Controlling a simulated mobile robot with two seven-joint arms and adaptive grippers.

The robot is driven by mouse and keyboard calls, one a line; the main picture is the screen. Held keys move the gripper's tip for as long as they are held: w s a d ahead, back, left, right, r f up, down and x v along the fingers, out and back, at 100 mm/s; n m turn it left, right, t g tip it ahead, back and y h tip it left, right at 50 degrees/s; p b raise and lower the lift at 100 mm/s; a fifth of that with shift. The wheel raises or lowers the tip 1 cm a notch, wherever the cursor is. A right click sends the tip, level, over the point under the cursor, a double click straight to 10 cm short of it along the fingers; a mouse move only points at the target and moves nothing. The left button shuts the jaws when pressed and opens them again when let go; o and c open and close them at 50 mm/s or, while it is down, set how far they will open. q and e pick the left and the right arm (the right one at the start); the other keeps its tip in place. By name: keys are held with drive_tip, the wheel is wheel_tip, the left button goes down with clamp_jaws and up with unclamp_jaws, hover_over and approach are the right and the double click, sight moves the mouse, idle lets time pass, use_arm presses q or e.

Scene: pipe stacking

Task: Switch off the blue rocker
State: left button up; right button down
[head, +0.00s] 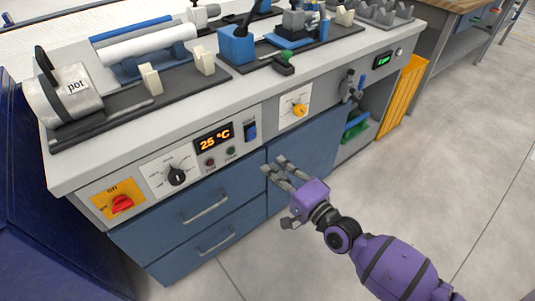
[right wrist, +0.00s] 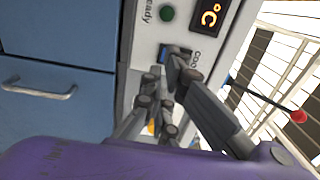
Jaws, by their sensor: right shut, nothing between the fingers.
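The blue rocker (head: 250,130) is a small upright switch on the grey front panel, just right of the orange temperature display (head: 214,138). My right gripper (head: 273,164) is shut and empty. In the head view its fingertips show below and a little right of the rocker, in front of the blue drawers. In the right wrist view the fingers (right wrist: 168,76) cover much of the switch area beside the partly hidden label; I cannot tell whether they touch the rocker, or which way it is tipped. My left gripper is not in view.
A black knob (head: 177,177), a red knob on a yellow plate (head: 122,205) and a yellow knob (head: 299,109) share the panel. Drawer handles (head: 205,208) stick out below. Floor at right is clear.

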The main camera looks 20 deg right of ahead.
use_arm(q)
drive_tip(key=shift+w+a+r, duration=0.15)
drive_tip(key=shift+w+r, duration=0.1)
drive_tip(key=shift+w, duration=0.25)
use_arm(e)
drive_tip(key=v, duration=0.4)
drive_tip(key=shift+s+f, duration=0.15)
drive_tip(key=shift+f, duration=0.25)
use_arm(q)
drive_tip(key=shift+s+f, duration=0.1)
